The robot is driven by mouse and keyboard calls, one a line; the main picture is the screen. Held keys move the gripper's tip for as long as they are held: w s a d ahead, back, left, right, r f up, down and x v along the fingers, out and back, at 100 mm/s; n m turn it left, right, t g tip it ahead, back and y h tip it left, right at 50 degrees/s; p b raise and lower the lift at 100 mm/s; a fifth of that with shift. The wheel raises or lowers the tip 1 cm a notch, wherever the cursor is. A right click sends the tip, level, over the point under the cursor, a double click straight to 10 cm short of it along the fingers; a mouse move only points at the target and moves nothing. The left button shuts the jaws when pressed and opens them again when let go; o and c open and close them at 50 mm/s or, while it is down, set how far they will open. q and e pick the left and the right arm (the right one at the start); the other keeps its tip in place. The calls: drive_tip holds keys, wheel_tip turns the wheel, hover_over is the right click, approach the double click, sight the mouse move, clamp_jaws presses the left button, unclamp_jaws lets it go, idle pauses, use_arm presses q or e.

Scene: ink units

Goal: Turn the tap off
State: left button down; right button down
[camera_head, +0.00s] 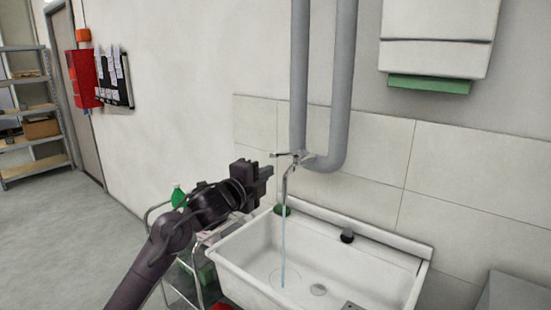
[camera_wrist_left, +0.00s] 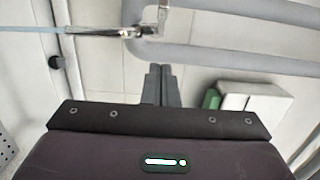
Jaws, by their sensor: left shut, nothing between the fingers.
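The tap (camera_head: 290,164) is on the tiled wall above the sink, at the lower end of the grey pipes. A thin stream of water (camera_head: 283,245) runs from its spout into the white sink (camera_head: 236,264). My left gripper (camera_head: 268,171) is shut and empty, just left of the tap lever (camera_head: 279,155) in the head view. I cannot tell whether it touches the lever. In the left wrist view the shut fingers (camera_wrist_left: 160,70) point up toward the tap (camera_wrist_left: 130,32), with a visible gap in the picture. My right gripper is not in view.
Grey vertical pipes (camera_head: 299,75) rise behind the tap. A paper towel dispenser (camera_head: 438,55) hangs at upper right. A wire cart (camera_head: 160,212) with a green bottle (camera_head: 178,196) stands left of the sink, beneath my arm. Open floor lies at far left.

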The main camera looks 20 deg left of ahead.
sight(283, 154)
use_arm(q)
drive_tip(key=x, duration=0.2)
drive_tip(key=a+p+x, duration=0.1)
drive_tip(key=x, duration=0.2)
drive_tip(key=a+p+x, duration=0.1)
drive_tip(key=x, duration=0.2)
drive_tip(key=shift+w+d+r, duration=0.1)
drive_tip(key=shift+w, duration=0.3)
drive_tip(key=shift+w+a, duration=0.35)
drive_tip(key=shift+w, duration=0.15)
